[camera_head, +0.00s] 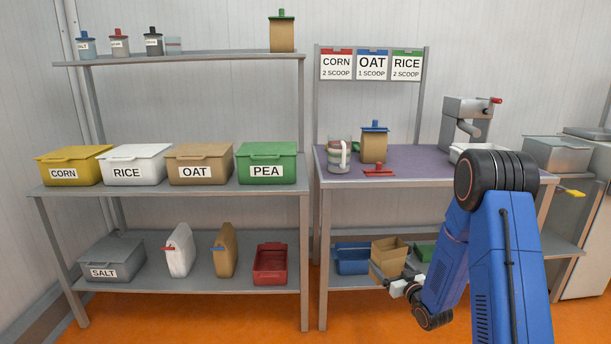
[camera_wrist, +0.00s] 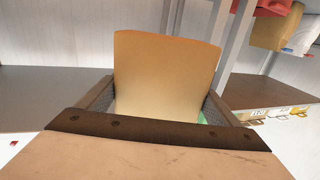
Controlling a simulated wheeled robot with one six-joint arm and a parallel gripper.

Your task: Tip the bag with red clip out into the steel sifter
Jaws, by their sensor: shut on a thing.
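My gripper (camera_head: 402,286) is low in front of the right table, shut on an open tan paper bag (camera_head: 388,252). No clip shows on this bag. In the wrist view the bag's tall back wall (camera_wrist: 165,70) stands beyond a dark riveted strip, and a little green shows low inside or behind it; I cannot tell which. A loose red clip (camera_head: 379,170) lies on the purple tabletop. A greyish can with a pale handle (camera_head: 340,156), apparently the steel sifter, stands at that table's left end, above and left of the bag and apart from it.
A mill (camera_head: 465,120) and a white pan (camera_head: 465,152) are further right. Blue (camera_head: 350,258) and green (camera_head: 425,251) bins sit on the shelf underneath. The left rack holds bins and a white bag with a red clip (camera_head: 181,250).

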